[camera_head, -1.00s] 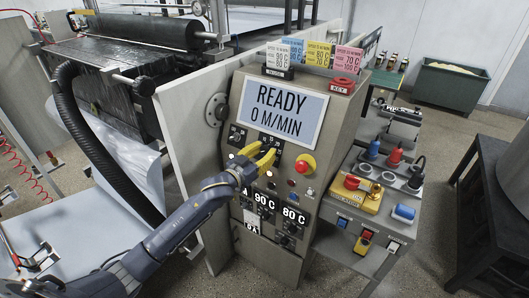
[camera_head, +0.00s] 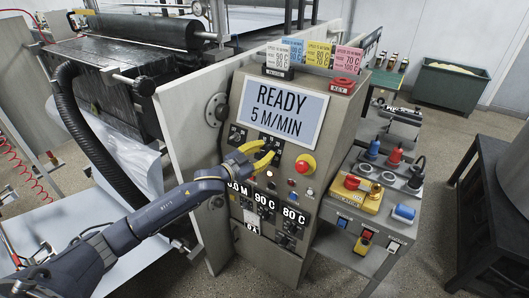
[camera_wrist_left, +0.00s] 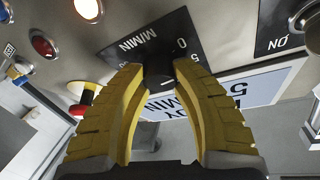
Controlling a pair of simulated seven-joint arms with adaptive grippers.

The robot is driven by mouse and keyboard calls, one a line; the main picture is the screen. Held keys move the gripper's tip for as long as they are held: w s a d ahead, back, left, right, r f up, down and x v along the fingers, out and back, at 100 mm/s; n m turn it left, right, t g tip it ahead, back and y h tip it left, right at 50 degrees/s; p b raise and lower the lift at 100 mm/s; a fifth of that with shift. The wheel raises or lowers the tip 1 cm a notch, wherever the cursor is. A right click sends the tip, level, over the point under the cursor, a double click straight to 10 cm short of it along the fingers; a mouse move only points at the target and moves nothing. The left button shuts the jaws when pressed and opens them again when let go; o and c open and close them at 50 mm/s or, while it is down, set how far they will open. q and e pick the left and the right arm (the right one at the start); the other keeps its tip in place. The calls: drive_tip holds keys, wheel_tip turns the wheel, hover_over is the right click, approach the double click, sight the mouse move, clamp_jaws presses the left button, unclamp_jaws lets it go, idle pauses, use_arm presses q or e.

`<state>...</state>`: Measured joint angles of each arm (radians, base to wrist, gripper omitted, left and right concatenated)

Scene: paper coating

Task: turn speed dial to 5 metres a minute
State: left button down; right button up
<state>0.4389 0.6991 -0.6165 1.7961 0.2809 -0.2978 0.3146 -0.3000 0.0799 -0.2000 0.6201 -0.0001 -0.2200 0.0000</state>
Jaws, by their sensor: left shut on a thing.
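The speed dial (camera_wrist_left: 158,68) is a dark knob on a black plate marked M/MIN in the left wrist view. My left gripper (camera_head: 268,149) has yellow fingers and is shut on the dial at the console's front; its fingertips (camera_wrist_left: 160,72) sit on either side of the knob in the wrist view. In the head view the fingers hide most of the dial. The display (camera_head: 281,112) above reads READY, 5 M/MIN. My right gripper is not in view.
A red mushroom button (camera_head: 305,165) on a yellow base is just right of my fingers. Readouts of 90 C (camera_head: 264,202) and 80 C (camera_head: 293,215) sit below. A side bench (camera_head: 374,262) with coloured plugs stands to the right. Coloured cards (camera_head: 318,55) stand on top.

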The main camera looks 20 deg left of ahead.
use_arm(q)
drive_tip(key=shift+a+r+m+g+h, duration=0.1)
drive_tip(key=shift+m+g+h, duration=0.25)
drive_tip(key=shift+m, duration=0.75)
drive_tip(key=shift+r+m+g+h, duration=0.1)
drive_tip(key=shift+m+g+h, duration=0.25)
drive_tip(key=shift+m, duration=0.75)
drive_tip(key=c, duration=0.9)
unclamp_jaws()
drive_tip(key=shift+f, duration=0.1)
drive_tip(key=shift+v, duration=5.9)
